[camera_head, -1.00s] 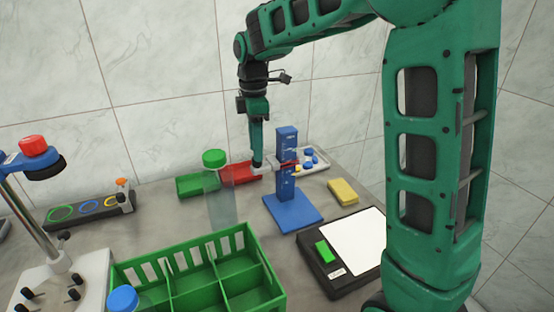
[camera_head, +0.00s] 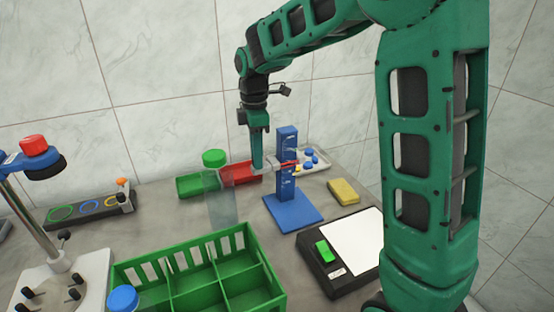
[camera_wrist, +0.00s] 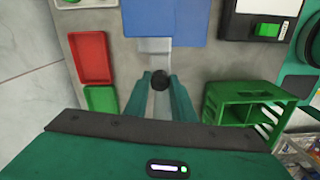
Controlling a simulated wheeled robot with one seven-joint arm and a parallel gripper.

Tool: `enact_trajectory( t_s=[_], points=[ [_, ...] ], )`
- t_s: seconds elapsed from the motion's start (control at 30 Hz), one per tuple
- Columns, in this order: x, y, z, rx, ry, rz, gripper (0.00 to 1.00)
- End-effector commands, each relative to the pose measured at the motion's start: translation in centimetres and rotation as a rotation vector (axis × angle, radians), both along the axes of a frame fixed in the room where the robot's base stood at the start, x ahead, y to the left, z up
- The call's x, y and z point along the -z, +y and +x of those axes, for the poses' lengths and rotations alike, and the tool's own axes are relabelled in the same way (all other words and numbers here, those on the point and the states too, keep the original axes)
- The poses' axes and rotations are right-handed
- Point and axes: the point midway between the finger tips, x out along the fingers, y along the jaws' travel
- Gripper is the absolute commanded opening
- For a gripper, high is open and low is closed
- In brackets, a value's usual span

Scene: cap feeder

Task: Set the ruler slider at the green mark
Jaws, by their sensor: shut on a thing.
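The blue ruler (camera_head: 287,147) stands upright on a blue square base (camera_head: 293,213), with pale markings on its face. A light slider (camera_head: 272,166) with a red part sits around the middle of the ruler and sticks out to the left. My gripper (camera_head: 258,168) points down at the left of the ruler, shut on the slider's outer end. In the wrist view, a black round knob (camera_wrist: 160,80) of the slider lies between my two fingers, and the ruler (camera_wrist: 165,18) is just beyond. I cannot make out the green mark.
A green tray (camera_head: 194,186) and a red tray (camera_head: 240,174) lie left of the ruler. A clear cylinder (camera_head: 221,205) and a green divided crate (camera_head: 190,265) stand in front. A yellow sponge (camera_head: 343,191) and a scale (camera_head: 345,250) are at the right.

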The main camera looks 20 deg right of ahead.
Motion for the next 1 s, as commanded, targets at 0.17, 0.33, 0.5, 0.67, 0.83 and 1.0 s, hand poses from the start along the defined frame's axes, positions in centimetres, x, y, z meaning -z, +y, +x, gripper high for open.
enact_trajectory(
  t_s=[0.17, 0.33, 0.5, 0.67, 0.83, 1.0],
  points=[
    [-0.7, -0.1, 0.2, 0.002, -0.006, 0.0, 0.03],
    [-1.5, -0.1, 0.3, 0.002, -0.008, 0.001, 0.03],
    [-2.2, -0.1, 0.3, 0.002, -0.008, 0.001, 0.03],
    [-2.9, -0.1, 0.3, 0.003, -0.011, 0.001, 0.03],
    [-3.6, -0.1, 0.3, 0.003, -0.01, 0.0, 0.03],
    [-4.3, -0.1, 0.4, 0.003, -0.011, 0.001, 0.03]
  ],
)
